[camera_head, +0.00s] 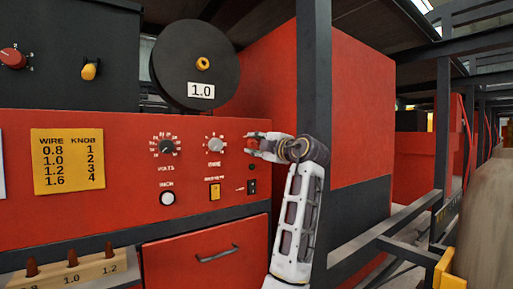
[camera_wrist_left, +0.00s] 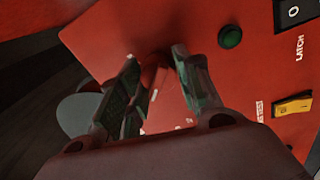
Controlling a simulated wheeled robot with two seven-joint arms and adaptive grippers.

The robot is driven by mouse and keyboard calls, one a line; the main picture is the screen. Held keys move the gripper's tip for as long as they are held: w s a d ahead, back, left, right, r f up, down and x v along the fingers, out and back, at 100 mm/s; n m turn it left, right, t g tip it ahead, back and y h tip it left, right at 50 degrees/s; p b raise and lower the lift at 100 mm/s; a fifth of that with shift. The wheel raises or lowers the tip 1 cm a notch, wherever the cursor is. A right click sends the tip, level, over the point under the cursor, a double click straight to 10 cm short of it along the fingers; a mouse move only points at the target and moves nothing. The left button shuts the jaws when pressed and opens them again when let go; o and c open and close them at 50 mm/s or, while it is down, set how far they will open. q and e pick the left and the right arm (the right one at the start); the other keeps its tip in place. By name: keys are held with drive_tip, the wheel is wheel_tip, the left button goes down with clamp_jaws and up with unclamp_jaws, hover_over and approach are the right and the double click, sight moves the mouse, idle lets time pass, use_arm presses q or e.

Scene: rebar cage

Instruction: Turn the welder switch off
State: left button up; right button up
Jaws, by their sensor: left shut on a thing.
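My left gripper (camera_head: 254,145) is at the right side of the red welder panel (camera_head: 110,215). In the left wrist view, its two fingers (camera_wrist_left: 160,95) are closed around a red switch knob (camera_wrist_left: 153,76) with a small white mark. The knob stands out from the red panel face. In the head view the gripper covers most of the knob, and its on/off position cannot be read. My right gripper is in neither view.
Below the gripper is a black rocker (camera_head: 251,187). A yellow rocker (camera_head: 214,191), a volts dial (camera_head: 166,147) and a second dial (camera_head: 215,144) lie left. A dark post (camera_head: 314,80) stands right of the panel.

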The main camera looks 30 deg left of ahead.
use_arm(q)
drive_tip(key=shift+f, duration=0.1)
idle(0.4)
drive_tip(key=o, duration=1)
drive_tip(key=shift+o, duration=0.2)
drive_tip(key=shift+s+d, duration=0.1)
drive_tip(key=v, duration=1.1)
drive_tip(key=shift+d, duration=0.4)
drive_tip(key=shift+s, duration=0.15)
